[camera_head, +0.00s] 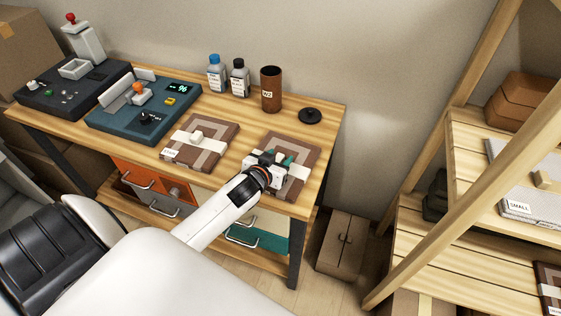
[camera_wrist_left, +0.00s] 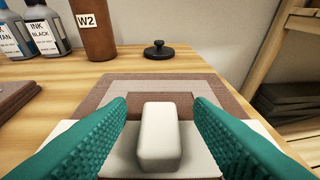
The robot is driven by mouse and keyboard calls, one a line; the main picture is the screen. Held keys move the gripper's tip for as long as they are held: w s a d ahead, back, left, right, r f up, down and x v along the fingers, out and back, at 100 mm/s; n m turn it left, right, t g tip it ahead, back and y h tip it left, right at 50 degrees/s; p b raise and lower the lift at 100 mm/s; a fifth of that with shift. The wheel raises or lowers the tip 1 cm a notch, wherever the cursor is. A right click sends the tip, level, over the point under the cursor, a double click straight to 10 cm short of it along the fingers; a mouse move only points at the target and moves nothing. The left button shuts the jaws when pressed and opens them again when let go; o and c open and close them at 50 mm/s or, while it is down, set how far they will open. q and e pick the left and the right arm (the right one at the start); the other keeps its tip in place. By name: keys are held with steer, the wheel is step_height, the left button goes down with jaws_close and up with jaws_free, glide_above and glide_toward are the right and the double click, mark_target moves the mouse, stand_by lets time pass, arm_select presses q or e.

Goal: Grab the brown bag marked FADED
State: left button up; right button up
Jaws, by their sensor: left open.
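Two flat brown bags with lighter square bands and a pale block-shaped handle on top lie on the wooden table. The left bag (camera_head: 201,141) has a small white label at its front left corner, too small to read for sure. The right bag (camera_head: 299,184) is partly covered by my left gripper (camera_head: 276,158), and I see no readable label on it. In the left wrist view, my gripper's teal fingers (camera_wrist_left: 160,128) are open on either side of the right bag's pale handle (camera_wrist_left: 159,135), with gaps visible. My right gripper is not in view.
Ink bottles (camera_head: 216,74) and a brown W2 cylinder (camera_head: 271,90) stand behind the bags. A black knobbed disc (camera_head: 310,116) lies behind the right bag. A blue-grey machine (camera_head: 143,108) is at left. A wooden shelf (camera_head: 470,160) stands at right.

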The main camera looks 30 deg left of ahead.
arm_select(q)
steer(key=shift+w, duration=0.15)
jaws_close()
